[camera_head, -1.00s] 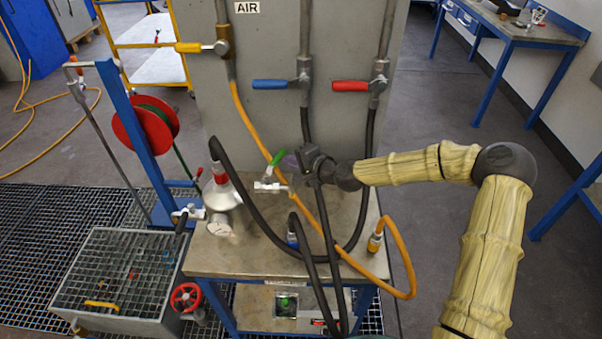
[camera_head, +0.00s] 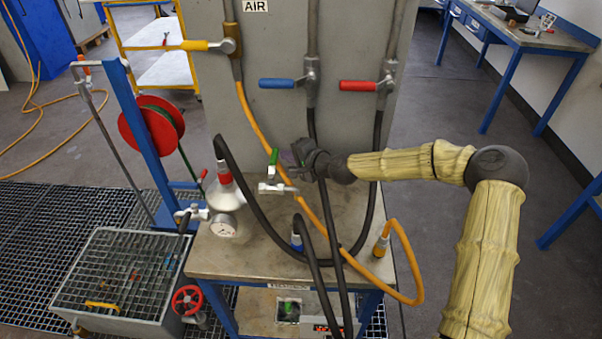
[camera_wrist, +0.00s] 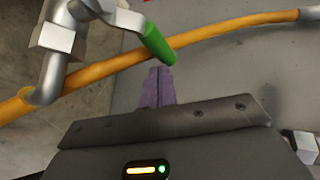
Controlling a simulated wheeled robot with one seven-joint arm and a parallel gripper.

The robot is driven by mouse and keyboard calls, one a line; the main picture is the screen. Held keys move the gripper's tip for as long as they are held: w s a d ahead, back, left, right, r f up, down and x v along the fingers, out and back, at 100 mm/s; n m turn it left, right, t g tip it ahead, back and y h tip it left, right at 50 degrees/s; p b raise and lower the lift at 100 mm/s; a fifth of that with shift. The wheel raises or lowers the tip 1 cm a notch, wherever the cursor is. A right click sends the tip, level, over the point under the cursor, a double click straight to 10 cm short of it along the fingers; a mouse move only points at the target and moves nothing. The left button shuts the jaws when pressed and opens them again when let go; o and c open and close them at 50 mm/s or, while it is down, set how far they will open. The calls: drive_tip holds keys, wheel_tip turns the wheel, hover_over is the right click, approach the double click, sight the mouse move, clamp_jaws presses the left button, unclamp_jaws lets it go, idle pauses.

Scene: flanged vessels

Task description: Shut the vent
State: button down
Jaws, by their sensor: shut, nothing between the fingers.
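A silver vessel (camera_head: 225,194) with a red collar and a round gauge (camera_head: 223,228) stands on the bench. To its right is a small silver valve (camera_head: 275,188) with a green lever (camera_head: 274,157); I take this for the vent. The lever points up in the head view, roughly across the valve body. In the wrist view the green lever (camera_wrist: 158,43) ends close to my fingertips. My gripper (camera_head: 288,158) is shut and empty, just right of the lever. Its purple fingers (camera_wrist: 158,72) are together; I cannot tell whether they touch the lever.
An orange hose (camera_head: 310,205) passes behind the valve, and black hoses (camera_head: 317,263) hang close by. Blue (camera_head: 277,84) and red (camera_head: 358,86) handles are on the panel above. A red handwheel (camera_head: 187,299) sits at the lower left.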

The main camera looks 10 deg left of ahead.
drive_tip(key=w+d+r+b, duration=0.1)
drive_tip(key=d+r+b, duration=0.1)
drive_tip(key=d, duration=1.1)
drive_tip(key=shift+w+r, duration=0.2)
drive_tip(key=shift+r, duration=0.25)
drive_tip(key=s+d+f+n+g+h+p, duration=0.25)
drive_tip(key=s+f+n+g+h, duration=0.3)
drive_tip(key=s, duration=0.75)
drive_tip(key=s+d+r+h+p, duration=0.1)
drive_tip(key=s+d+r+h, duration=0.2)
drive_tip(key=s+d, duration=0.5)
drive_tip(key=s+d+r+h+p, duration=0.2)
drive_tip(key=s+d+r, duration=0.3)
drive_tip(key=s+d, duration=0.4)
drive_tip(key=shift+s+r+n+h, duration=0.2)
drive_tip(key=shift+r+n+h, duration=0.25)
drive_tip(key=shift+h, duration=0.1)
